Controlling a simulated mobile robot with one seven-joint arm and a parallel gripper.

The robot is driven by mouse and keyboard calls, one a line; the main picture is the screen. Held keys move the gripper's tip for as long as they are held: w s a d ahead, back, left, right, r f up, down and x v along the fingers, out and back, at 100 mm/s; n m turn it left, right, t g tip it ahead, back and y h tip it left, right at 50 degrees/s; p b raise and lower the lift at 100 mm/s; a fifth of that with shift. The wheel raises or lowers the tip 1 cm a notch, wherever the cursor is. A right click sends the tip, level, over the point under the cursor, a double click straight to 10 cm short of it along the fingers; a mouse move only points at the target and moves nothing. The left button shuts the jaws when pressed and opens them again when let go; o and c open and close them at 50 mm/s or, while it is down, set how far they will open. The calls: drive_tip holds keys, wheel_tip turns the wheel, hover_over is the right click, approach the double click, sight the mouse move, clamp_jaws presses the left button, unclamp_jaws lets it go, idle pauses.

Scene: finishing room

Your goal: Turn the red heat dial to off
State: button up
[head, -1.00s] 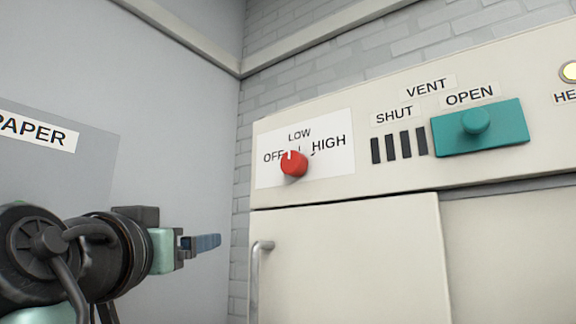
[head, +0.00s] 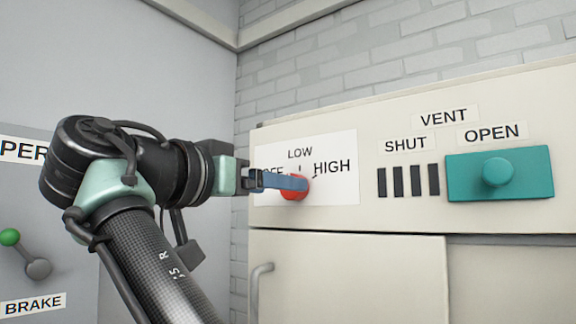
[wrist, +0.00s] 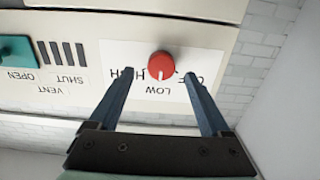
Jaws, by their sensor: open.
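The red heat dial (head: 292,194) is on a white label plate (head: 345,180) marked OFF, LOW and HIGH. In the wrist view, which is upside down, the dial (wrist: 161,63) shows whole, and its white pointer line is towards LOW. My gripper (head: 304,184) is at the dial in the head view, where a blue finger covers the dial's upper part and some of OFF. In the wrist view my gripper (wrist: 159,74) is open, with fingertips on either side of the dial and a gap at each side. How deep they reach is unclear.
A cabinet door with a metal handle (head: 260,285) is below. A BRAKE lever (head: 25,255) with a green knob is on the left panel.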

sight(289, 195)
drive_tip(key=p+x, duration=0.2)
drive_tip(key=x, duration=0.2)
drive_tip(key=shift+w, duration=0.3)
clamp_jaws()
